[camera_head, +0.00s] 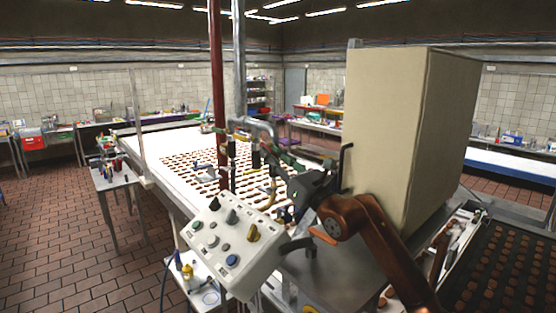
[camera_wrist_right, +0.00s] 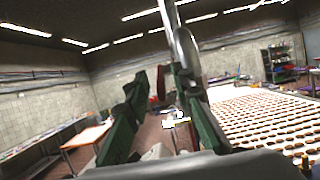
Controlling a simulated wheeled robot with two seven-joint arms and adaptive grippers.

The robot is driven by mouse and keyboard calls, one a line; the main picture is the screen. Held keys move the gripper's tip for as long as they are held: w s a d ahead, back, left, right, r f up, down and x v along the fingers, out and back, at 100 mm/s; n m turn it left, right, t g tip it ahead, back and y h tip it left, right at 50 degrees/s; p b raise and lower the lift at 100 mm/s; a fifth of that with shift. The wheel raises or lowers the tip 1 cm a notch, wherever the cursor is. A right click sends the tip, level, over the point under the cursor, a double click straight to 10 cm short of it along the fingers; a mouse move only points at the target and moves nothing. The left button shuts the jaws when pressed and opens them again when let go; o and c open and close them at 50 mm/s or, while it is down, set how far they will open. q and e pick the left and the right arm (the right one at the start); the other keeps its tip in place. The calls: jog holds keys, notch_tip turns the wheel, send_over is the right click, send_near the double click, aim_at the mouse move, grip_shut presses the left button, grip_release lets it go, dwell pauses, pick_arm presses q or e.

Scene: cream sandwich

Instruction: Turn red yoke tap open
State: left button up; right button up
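My right gripper (camera_head: 262,148) reaches in from the right in the head view, its dark green fingers pointing left toward the upright pipes. In the right wrist view the two fingers (camera_wrist_right: 158,90) stand apart with a gap between them. A small red piece, probably the red yoke tap (camera_wrist_right: 161,82), shows in that gap near the fingertips, beside a grey pipe (camera_wrist_right: 184,45). I cannot tell whether a finger touches it. In the head view the tap cannot be made out among the pipes and fingers. My left gripper is not in view.
A dark red pipe (camera_head: 217,90) and a grey pipe (camera_head: 239,70) rise side by side. A control panel (camera_head: 228,243) with knobs stands in front. A large beige box (camera_head: 388,130) stands to the right. A white conveyor (camera_head: 160,143) with rows of biscuits runs behind.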

jog(key=v, duration=1.2)
jog(key=shift+a+f, duration=0.1)
jog(key=shift+a, duration=0.05)
